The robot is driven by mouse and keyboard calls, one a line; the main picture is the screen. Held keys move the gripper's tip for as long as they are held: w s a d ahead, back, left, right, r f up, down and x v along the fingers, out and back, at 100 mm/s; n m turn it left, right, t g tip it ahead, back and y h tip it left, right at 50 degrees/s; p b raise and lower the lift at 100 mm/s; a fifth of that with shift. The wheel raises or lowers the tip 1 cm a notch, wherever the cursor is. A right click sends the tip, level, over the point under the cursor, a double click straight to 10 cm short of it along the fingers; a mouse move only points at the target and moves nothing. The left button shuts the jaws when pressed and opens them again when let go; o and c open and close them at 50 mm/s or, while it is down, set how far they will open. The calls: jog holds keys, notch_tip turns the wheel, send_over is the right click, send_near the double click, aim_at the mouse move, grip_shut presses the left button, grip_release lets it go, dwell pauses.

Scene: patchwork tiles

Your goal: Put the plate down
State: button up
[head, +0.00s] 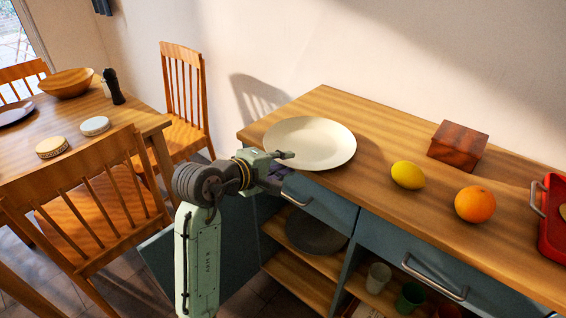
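A cream-white round plate (318,138) lies level at the left end of the wooden counter (385,138). It looks to be on the counter top, but I cannot tell if its whole underside touches. My gripper (287,164) is at the plate's front left rim, by the counter's front edge. One finger overlaps the rim in the picture. The other finger is lower and partly lost in shadow, so I cannot tell if they pinch the rim.
A lemon (408,175), an orange (475,204), a wooden box (458,146) and a red tray (553,218) stand right of the plate. Below is an open shelf with a dark plate (315,236) and cups. Chairs (90,205) and a dining table (75,122) are left.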

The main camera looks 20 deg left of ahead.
jog(key=shift+r, duration=0.15)
jog(key=b+v, duration=0.2)
jog(key=v, duration=1)
